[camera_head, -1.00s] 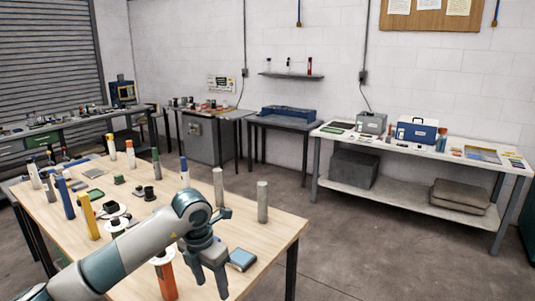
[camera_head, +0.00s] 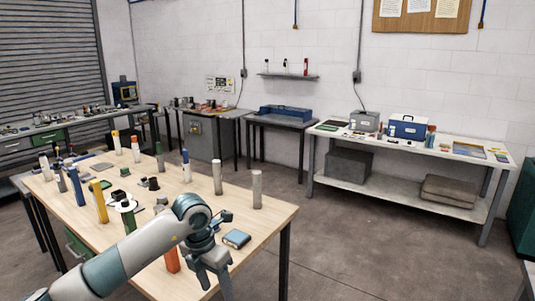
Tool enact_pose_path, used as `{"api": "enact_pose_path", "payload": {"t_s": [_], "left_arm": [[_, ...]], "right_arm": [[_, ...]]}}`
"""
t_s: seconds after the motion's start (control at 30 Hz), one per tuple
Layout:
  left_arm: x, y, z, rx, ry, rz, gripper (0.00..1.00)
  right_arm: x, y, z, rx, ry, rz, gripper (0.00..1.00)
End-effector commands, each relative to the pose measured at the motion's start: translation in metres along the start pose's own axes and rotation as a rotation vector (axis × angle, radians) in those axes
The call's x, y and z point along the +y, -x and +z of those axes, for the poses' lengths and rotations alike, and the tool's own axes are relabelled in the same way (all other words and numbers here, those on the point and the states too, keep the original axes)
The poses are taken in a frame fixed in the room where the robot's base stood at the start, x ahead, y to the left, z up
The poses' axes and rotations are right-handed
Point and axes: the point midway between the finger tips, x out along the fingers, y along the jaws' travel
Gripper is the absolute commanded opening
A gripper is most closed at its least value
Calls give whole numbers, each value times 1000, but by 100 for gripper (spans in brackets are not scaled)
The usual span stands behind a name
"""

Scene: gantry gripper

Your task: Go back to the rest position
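My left arm comes in from the lower left over the near right part of the wooden table (camera_head: 262,216). My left gripper (camera_head: 214,280) hangs fingers down by the table's near right edge. Its two fingers look apart, with nothing seen between them; the tips are near the bottom of the picture. An orange cylinder (camera_head: 172,260) shows partly behind my forearm. My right gripper is not in view.
Several upright cylinders stand on the table, including two grey ones (camera_head: 257,189) (camera_head: 217,178) and a yellow one (camera_head: 98,202). A small blue box (camera_head: 236,239) lies beside my gripper. A white shelf bench (camera_head: 440,150) stands along the back wall. Open floor (camera_head: 375,245) lies at right.

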Motion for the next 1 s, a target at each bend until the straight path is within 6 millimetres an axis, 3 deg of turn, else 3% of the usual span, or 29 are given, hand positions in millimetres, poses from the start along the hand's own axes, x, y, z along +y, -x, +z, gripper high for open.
{"api": "enact_pose_path", "payload": {"t_s": [0.37,0.57,0.73,0.87,1.0], "left_arm": [[-47,-44,5,-24,42,-272,55],[-92,-76,12,-66,137,-553,55],[-130,-107,26,-147,349,-900,55],[-135,-133,40,-235,613,-1152,55],[-112,-177,42,-332,974,-1348,55]], "right_arm": [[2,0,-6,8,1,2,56],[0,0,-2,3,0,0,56],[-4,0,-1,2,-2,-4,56],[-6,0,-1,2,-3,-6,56],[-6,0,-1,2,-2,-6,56]]}}
